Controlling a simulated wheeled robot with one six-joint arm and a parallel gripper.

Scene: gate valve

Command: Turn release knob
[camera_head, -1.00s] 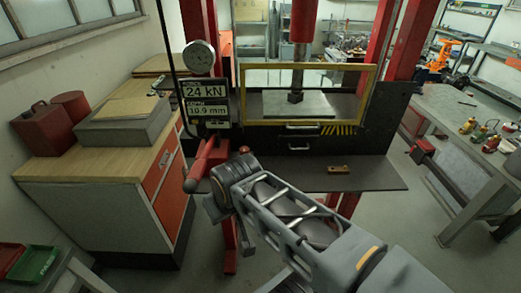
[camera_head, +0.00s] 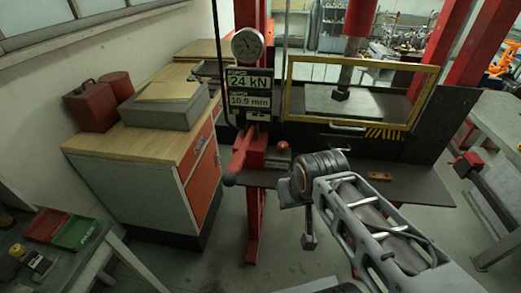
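A small round red knob (camera_head: 283,147), which looks like the release knob, stands at the right side of the red pump body (camera_head: 257,152) on the press. A red lever (camera_head: 238,160) with a dark end sticks out toward me on the left of the pump. My arm reaches in from the lower right, its wrist just below and right of the knob. My gripper (camera_head: 309,241) appears to hang below the wrist, apart from the knob. Its fingers are too small and dark to judge. The display (camera_head: 249,90) reads 24 kN and 10.9 mm.
A dial gauge (camera_head: 247,44) sits above the display. A yellow-framed guard (camera_head: 430,98) covers the pressing area. A dark shelf (camera_head: 425,186) carries a small brass-coloured block (camera_head: 380,176). A wooden-topped cabinet (camera_head: 95,145) stands left. Floor is clear between cabinet and press.

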